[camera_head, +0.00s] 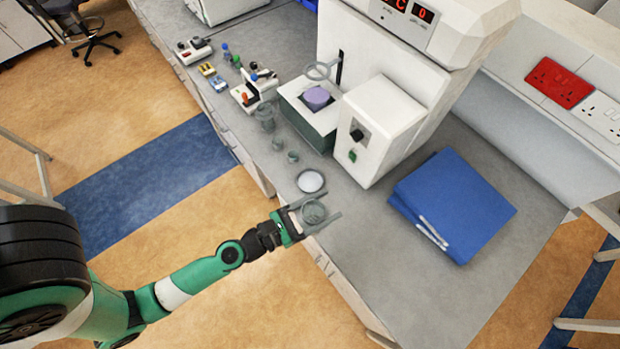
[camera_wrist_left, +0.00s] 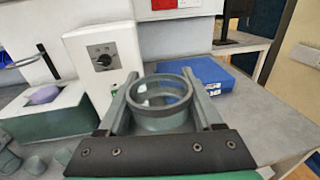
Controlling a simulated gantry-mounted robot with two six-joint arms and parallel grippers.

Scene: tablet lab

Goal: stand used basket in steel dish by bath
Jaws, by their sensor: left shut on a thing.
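My left gripper (camera_head: 316,213) is shut on a grey, ring-rimmed cylindrical basket (camera_head: 313,211). In the left wrist view the basket (camera_wrist_left: 160,104) sits upright between the two fingers, its open mouth facing up. It is over the front edge of the bench. The steel dish (camera_head: 310,181), shallow and round with a bright inside, lies on the bench just beyond the gripper, apart from the basket. The bath (camera_head: 308,112) is a dark green and white box with a purple round piece (camera_head: 317,97) in its top, behind the dish. My right gripper is not in view.
Small grey cups (camera_head: 292,157) and a larger grey vessel (camera_head: 265,118) stand left of the bath. A white machine (camera_head: 385,130) with a knob rises behind the dish. Blue folders (camera_head: 455,205) lie to the right. Bare bench (camera_head: 365,235) lies between gripper and folders.

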